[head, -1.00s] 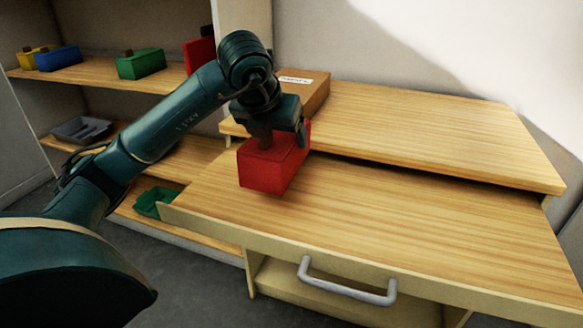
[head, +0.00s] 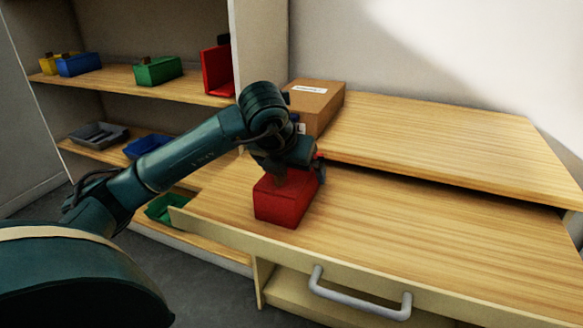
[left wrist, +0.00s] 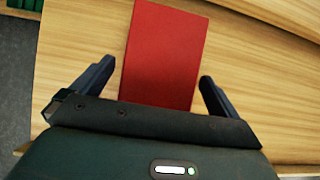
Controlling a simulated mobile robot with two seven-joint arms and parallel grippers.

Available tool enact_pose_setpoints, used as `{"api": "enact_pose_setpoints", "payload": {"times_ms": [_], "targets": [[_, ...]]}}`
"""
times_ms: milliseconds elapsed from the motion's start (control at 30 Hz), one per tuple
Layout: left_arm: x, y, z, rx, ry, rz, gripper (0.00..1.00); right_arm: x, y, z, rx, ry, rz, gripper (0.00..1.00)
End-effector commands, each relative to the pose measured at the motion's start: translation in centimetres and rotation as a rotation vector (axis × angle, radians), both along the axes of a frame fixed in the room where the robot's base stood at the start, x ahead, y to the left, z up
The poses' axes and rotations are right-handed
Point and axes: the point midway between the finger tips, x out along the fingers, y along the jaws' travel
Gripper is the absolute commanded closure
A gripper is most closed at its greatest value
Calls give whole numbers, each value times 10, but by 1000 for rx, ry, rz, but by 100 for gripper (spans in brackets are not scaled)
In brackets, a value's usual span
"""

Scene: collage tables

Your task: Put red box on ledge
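The red box (head: 285,207) stands upright on the lower wooden tabletop (head: 420,230), near its left end. In the left wrist view, the red box (left wrist: 165,55) lies between the two fingers, with a narrow gap on each side. My left gripper (head: 298,178) is above and around the box's top, open. It also shows in the left wrist view (left wrist: 155,82). A raised wooden ledge (head: 450,145) runs along the back of the table. My right gripper is not in view.
A brown carton (head: 315,105) stands on the ledge's left end. The rest of the ledge is clear. A grey handle (head: 360,296) sticks out in front.

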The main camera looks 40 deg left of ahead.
Motion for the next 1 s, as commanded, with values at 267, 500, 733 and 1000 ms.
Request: {"api": "enact_pose_setpoints", "payload": {"times_ms": [267, 500, 733, 1000], "targets": [[-1, -1, 3, 0, -2, -1, 1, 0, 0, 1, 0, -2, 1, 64], [-20, -5, 37, 0, -6, -2, 1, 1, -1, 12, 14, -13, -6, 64], [-46, -11, 78, 1, -6, -1, 1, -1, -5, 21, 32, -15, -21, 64], [-62, -15, 101, 0, -2, 1, 1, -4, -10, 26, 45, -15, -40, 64]]}}
